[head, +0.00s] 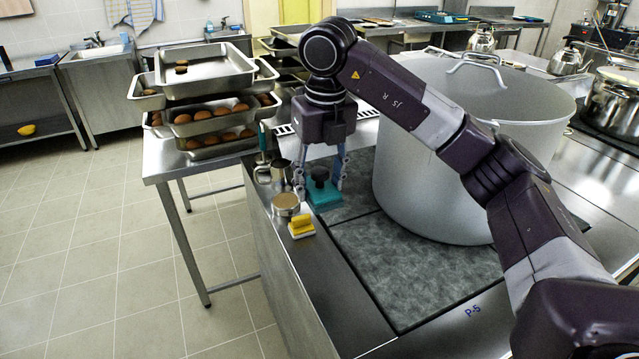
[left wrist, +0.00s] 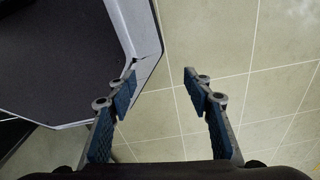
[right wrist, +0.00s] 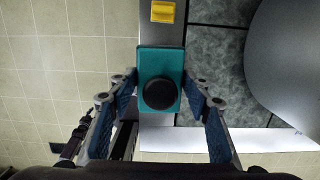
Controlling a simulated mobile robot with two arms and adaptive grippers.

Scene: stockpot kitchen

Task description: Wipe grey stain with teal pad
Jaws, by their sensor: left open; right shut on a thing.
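The teal pad (head: 324,199) with its black round knob (right wrist: 160,94) rests on or just above the back left end of the steel counter (head: 345,308). My right gripper (head: 320,180) points down from above with a finger on each side of the pad and is shut on it. The teal pad (right wrist: 171,60) also shows between the fingers in the right wrist view. My left gripper (left wrist: 160,88) is open and empty above the tiled floor, outside the head view. I cannot make out a distinct grey stain; mottled grey panels (head: 395,270) are set in the counter.
Stacked trays of brown buns (head: 205,80) are on the table behind left. The front counter strip is clear.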

